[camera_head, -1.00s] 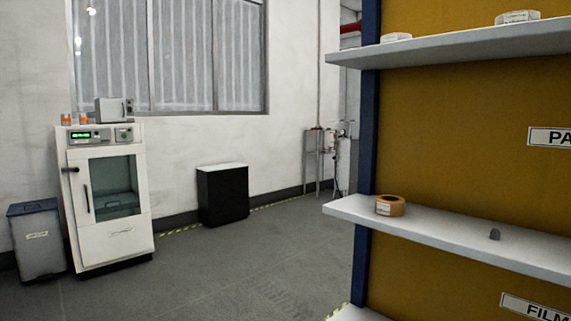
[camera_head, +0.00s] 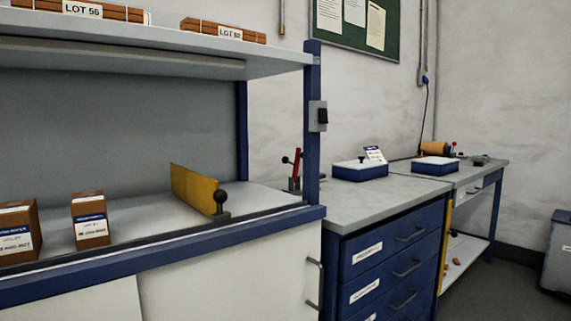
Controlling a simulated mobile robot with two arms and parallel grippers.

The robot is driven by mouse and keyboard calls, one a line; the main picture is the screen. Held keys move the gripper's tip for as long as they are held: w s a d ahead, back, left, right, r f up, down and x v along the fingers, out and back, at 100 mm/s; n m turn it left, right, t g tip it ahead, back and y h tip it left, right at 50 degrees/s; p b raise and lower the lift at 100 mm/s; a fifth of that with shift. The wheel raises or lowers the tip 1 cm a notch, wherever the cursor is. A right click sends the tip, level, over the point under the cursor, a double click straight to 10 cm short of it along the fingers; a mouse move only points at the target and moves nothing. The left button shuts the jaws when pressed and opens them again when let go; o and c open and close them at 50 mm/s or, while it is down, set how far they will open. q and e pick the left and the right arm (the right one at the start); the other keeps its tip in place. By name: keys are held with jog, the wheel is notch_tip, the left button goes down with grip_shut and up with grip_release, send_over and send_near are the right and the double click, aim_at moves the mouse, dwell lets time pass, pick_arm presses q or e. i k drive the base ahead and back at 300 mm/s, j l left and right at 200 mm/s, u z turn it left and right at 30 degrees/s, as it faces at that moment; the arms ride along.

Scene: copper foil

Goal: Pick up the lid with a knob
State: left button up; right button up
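A shallow blue box (camera_head: 359,171) with a white top stands on the grey-topped drawer cabinet right of centre. A small dark knob (camera_head: 361,159) shows at its top, so this may be the lid with a knob; at this distance I cannot tell lid from box. A second blue box (camera_head: 433,166) with a white top stands farther right, with a small knob-like shape above it. Neither of my grippers is in view.
A blue-framed workbench (camera_head: 160,256) fills the left, with a yellow plate (camera_head: 194,189), a black ball knob (camera_head: 221,196) and labelled brown packs (camera_head: 90,220). A blue post (camera_head: 312,130) stands before the drawer cabinet (camera_head: 385,270). Grey floor shows at far right.

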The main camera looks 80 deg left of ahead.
aim_at(362, 163)
jog(key=u, duration=2.2)
